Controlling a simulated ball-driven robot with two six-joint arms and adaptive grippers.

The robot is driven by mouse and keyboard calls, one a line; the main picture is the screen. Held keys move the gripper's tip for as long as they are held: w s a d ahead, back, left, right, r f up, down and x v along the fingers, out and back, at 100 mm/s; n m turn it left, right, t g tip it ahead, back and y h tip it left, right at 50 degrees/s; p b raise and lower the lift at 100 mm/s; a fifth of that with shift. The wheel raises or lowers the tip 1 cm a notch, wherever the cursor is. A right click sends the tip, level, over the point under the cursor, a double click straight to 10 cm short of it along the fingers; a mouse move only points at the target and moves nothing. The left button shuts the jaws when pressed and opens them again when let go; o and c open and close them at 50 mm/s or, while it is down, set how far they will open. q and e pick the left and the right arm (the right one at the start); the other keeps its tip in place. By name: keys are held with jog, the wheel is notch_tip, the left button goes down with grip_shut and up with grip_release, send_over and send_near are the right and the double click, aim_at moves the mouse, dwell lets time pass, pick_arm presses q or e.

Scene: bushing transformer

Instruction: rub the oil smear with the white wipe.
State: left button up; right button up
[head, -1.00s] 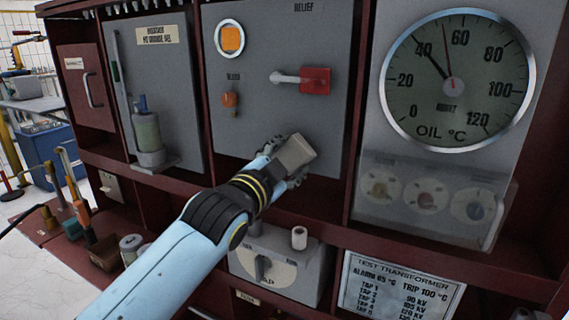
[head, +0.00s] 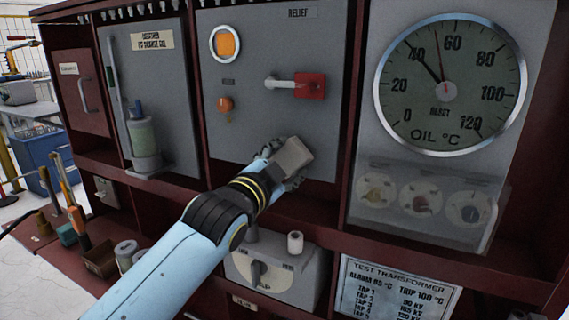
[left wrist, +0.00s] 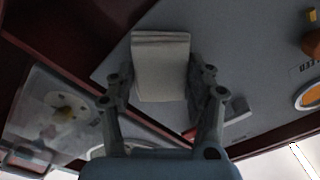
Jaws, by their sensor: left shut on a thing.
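My left gripper (head: 283,168) is shut on the white wipe (head: 292,157), a pale folded pad. It holds the wipe at the lower part of the grey RELIEF panel (head: 270,50), to the lower right of the orange bleed knob (head: 226,104). In the left wrist view the wipe (left wrist: 160,66) sits between the two fingers of the gripper (left wrist: 160,85). I cannot tell whether the wipe touches the panel. I see no clear oil smear; the wipe and gripper cover part of the panel. My right gripper is not in view.
A red block (head: 311,86) with a pale lever projects from the panel above the wipe. The oil gauge (head: 450,82) and a clear cover (head: 425,200) are at right. A grey switch box (head: 280,270) stands below my arm. Tools (head: 70,200) stand at left.

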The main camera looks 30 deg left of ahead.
pick_arm(q)
jog(key=shift+w, duration=0.5)
jog(key=shift+d+p, duration=0.3)
jog(key=shift+d, duration=0.15)
jog(key=d+p, duration=0.1)
jog(key=d, duration=0.2)
jog(key=shift+w, duration=0.15)
jog(key=shift+a+r, duration=0.15)
jog(key=shift+a, duration=1.8)
